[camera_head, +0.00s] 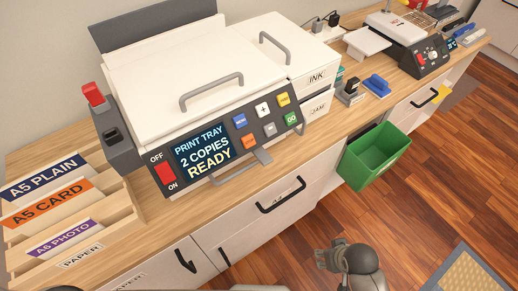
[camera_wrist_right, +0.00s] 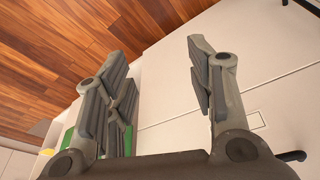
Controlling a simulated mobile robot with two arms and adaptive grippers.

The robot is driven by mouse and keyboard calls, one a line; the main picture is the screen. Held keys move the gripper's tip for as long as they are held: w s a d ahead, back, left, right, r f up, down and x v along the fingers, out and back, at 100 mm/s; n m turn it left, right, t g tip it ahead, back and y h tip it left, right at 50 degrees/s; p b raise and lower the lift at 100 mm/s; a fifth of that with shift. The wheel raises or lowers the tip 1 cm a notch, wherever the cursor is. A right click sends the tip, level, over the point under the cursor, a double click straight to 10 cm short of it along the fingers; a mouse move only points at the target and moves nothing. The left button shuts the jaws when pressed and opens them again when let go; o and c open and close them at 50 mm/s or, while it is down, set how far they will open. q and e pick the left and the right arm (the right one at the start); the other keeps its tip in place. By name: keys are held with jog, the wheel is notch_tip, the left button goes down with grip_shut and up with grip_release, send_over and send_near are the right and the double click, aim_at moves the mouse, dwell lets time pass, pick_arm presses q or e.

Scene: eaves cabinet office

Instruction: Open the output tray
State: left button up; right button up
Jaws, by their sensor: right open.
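The white printer (camera_head: 190,80) stands on the wooden counter. Its sloping dark front panel has a screen (camera_head: 203,150) reading "PRINT TRAY 2 COPIES READY", coloured buttons and a red OFF/ON switch (camera_head: 165,174). A grey bar handle (camera_head: 243,168) sticks out low on the front, below the panel; it looks like the output tray's handle, and the tray itself is hidden. My right gripper (camera_head: 326,258) is in front of the cabinets, well below and right of this handle. In the wrist view it is open and empty (camera_wrist_right: 160,75), facing the pale cabinet fronts and floor.
A paper rack (camera_head: 60,205) stands left of the printer. Cabinet fronts below have black handles (camera_head: 280,194). A green bin (camera_head: 373,157) hangs at the cabinet front. Stamps (camera_head: 376,85) and a laminator-like machine (camera_head: 415,48) stand to the right. The wooden floor (camera_head: 440,190) is open.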

notch_tip(320, 180, up, 9)
jog(key=w+a+t, duration=0.1)
jog(key=w, duration=0.1)
jog(key=n+t+y, duration=0.5)
jog(key=t+y, duration=0.5)
jog(key=t, duration=0.1)
send_near(259, 150)
jog(key=b+x, duration=0.3)
jog(key=x, duration=0.7)
jog(key=shift+f+b, duration=0.2)
jog(key=shift+b, duration=0.15)
pick_arm(q)
jog(key=f, duration=0.3)
jog(key=shift+s+a+f, duration=0.15)
jog(key=shift+s+f, duration=0.15)
jog(key=shift+f, duration=0.1)
pick_arm(e)
grip_shut()
